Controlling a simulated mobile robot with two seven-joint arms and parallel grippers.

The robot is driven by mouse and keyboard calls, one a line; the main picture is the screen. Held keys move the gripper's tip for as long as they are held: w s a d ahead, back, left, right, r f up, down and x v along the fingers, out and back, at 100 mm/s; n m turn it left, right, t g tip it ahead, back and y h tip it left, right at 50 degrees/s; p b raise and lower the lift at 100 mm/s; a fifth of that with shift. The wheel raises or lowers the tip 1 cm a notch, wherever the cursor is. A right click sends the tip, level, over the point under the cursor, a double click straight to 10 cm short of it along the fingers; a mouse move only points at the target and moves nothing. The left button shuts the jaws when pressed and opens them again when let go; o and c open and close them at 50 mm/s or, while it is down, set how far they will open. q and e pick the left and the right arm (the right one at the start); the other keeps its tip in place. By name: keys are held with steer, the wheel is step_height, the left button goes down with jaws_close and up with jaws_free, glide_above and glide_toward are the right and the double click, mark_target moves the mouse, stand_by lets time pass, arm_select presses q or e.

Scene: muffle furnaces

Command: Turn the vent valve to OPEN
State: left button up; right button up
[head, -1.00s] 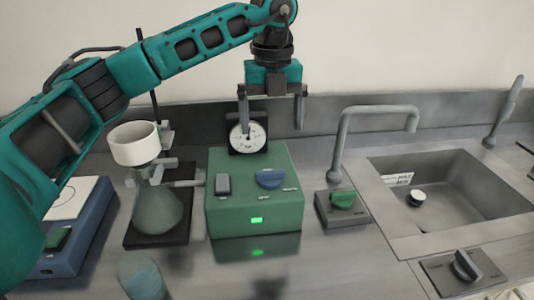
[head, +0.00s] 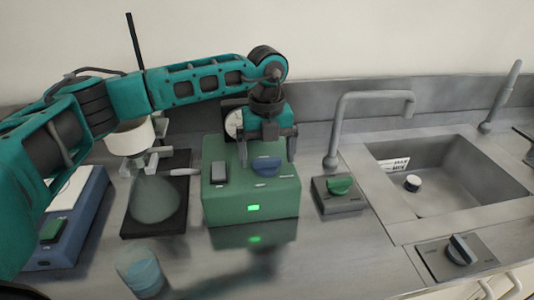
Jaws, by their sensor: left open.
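A green box (head: 250,205) on the bench carries a half-round blue knob (head: 266,166) and a grey rocker switch (head: 219,172) on its top. Small labels by the blue knob are too small to read, so I cannot tell whether it is the vent valve. My left gripper (head: 267,156) is open and points down over the blue knob, with one finger to each side. I cannot tell whether the fingers touch it. A green knob (head: 340,186) sits on a grey plate right of the box. My right gripper is not in view.
A round dial gauge (head: 233,124) stands behind the box, partly hidden by my gripper. A flask (head: 155,198) with a white funnel (head: 131,137) stands left. A faucet (head: 333,140), sink (head: 450,180) and dark knob (head: 462,250) lie right. A beaker (head: 141,272) stands in front.

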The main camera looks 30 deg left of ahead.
arm_select(q)
steer(key=shift+f, duration=0.35)
steer(key=shift+c, duration=0.4)
steer(key=c, duration=1)
